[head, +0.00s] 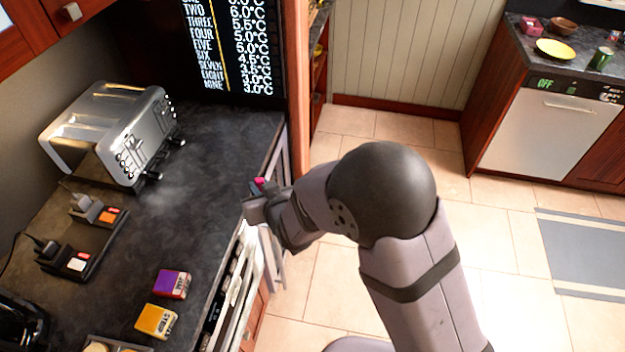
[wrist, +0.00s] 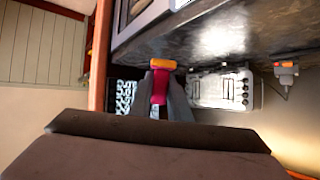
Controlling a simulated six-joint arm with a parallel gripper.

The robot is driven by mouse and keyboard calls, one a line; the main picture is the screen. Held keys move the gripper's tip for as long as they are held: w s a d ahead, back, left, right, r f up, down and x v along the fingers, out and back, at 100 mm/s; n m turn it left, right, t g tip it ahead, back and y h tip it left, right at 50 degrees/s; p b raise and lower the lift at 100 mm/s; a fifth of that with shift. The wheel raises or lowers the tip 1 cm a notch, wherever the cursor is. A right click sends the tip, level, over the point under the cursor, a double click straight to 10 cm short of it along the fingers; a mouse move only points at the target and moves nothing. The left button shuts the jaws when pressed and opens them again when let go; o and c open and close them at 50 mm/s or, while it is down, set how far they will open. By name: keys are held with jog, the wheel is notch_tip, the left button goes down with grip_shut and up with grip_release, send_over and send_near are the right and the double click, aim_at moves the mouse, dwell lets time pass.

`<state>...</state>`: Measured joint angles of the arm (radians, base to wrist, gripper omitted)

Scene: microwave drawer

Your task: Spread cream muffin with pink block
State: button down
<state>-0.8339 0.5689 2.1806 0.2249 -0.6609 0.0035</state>
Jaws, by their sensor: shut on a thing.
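My gripper (head: 262,198) is at the right edge of the dark counter, seen small at the end of my arm in the head view. It is shut on a pink block (head: 259,184), of which only a small part shows there. In the wrist view the pink block (wrist: 159,88) is upright between the two grey fingers (wrist: 160,98), with an orange end at its top. A cream, rounded thing (head: 97,347) is cut off at the bottom edge of the head view; I cannot tell whether it is the cream muffin.
A silver toaster (head: 113,133) stands on the dark counter (head: 215,150), left of my gripper. Purple (head: 171,284) and yellow (head: 156,320) boxes stand nearer. Plugs and sockets (head: 70,260) lie at the left. An open rack or door front (head: 235,290) lines the counter's right side.

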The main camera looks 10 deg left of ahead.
jog(key=s+a+n+g+y, duration=0.3)
jog(key=s+a+n+y, duration=0.15)
jog(key=s+a, duration=1.45)
jog(key=s+a+r+n+g+y, duration=0.1)
jog(key=s+a+n+g, duration=0.2)
jog(key=s, duration=1)
jog(key=s+a+r+n+g, duration=0.1)
jog(key=s+a+n+g, duration=0.3)
jog(key=s, duration=0.8)
jog(key=shift+a+f+m+t+b, duration=0.15)
jog(key=shift+f+m+t+b, duration=0.4)
jog(key=shift+f, duration=0.55)
jog(key=shift+a+f+m+t+b, duration=0.1)
jog(key=shift+f+m+t+b, duration=0.2)
jog(key=shift+f+t+b, duration=0.6)
jog(key=shift+f+g, duration=0.2)
jog(key=shift+g, duration=0.15)
jog(key=shift+r, duration=0.15)
